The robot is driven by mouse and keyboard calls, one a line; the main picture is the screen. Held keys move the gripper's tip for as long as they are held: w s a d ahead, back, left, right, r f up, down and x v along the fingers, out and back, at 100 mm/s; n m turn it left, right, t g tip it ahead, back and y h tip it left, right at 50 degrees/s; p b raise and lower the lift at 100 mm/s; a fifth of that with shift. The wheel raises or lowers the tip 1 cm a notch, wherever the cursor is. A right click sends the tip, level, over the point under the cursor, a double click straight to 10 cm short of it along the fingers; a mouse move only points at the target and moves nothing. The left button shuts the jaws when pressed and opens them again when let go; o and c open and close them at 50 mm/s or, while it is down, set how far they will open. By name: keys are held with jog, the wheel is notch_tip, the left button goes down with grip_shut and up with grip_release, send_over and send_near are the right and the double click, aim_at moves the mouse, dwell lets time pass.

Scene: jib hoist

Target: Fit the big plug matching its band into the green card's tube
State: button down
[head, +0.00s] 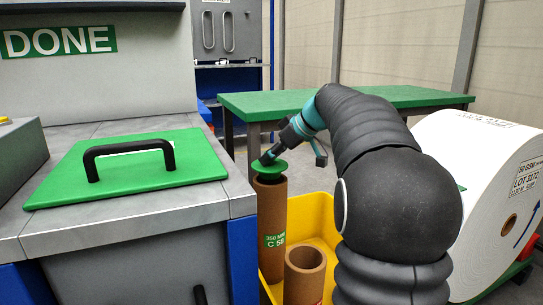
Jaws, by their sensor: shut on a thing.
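A tall brown cardboard tube (271,212) stands upright in the yellow bin, with a green card (274,240) on its side reading "C 58". My gripper (270,158) is shut on a green plug (268,169) at the tube's top. The plug's disc is slightly tilted and sits just over the tube's mouth. I cannot tell whether its lower part is inside the tube. The fingers are small and partly hidden by my wrist. A second, shorter brown tube (304,262) stands in front to the right, its top open and its label mostly cut off.
The yellow bin (319,231) holds both tubes beside a grey bench (221,207). A green lid with a black handle (128,175) lies on the bench under a "DONE" sign. A large paper roll (485,165) is at right, a green table (240,103) behind.

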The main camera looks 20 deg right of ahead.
aim_at(275, 165)
jog(key=shift+f, duration=0.2)
jog(key=shift+f+b, duration=1)
jog(key=shift+f+b, duration=0.6)
dwell(0.5)
jog(key=c, duration=0.8)
grip_release()
jog(key=shift+s+d, duration=0.1)
jog(key=v, duration=1.2)
